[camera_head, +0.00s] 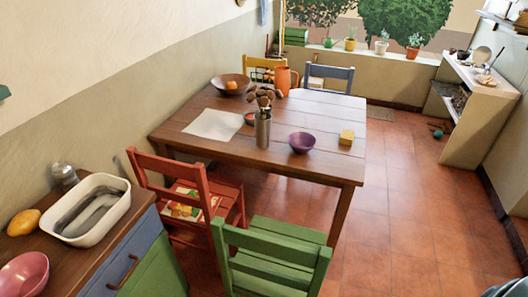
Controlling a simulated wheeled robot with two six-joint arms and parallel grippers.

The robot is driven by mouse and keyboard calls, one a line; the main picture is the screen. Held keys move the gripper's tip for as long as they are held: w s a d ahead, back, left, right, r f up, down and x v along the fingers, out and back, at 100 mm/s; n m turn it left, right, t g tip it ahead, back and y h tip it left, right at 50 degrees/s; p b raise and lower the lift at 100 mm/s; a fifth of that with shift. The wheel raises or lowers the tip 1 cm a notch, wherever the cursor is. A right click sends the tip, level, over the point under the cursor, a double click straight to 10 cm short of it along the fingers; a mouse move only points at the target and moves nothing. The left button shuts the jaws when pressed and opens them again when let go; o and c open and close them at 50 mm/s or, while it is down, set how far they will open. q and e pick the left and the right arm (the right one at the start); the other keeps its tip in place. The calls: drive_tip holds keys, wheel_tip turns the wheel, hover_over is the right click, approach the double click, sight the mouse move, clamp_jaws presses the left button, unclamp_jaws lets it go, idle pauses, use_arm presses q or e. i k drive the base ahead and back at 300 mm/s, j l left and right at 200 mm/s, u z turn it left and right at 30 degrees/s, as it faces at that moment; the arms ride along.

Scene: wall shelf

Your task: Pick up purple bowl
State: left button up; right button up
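The purple bowl (302,142) stands upright on the wooden dining table (325,167), near its front right part. No part of it is covered from this view, and it looks empty. A small yellow block (346,137) lies to its right, apart from it. A metal vase (263,130) with brown dried stems stands to its left.
A red chair (190,177) and a green chair (275,257) stand at the table's near side. A cabinet at lower left bears a pink bowl (24,275), a white basin (92,209) and a yellow fruit (23,222). The tiled floor (415,215) right of the table is clear.

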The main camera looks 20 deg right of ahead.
sight(301, 143)
drive_tip(key=l, duration=0.55)
drive_tip(key=k+l+u, duration=0.1)
drive_tip(key=l, duration=0.95)
drive_tip(key=k+l+u, duration=0.1)
drive_tip(key=l, duration=0.45)
drive_tip(key=k+l+u, duration=0.1)
drive_tip(key=l, duration=0.4)
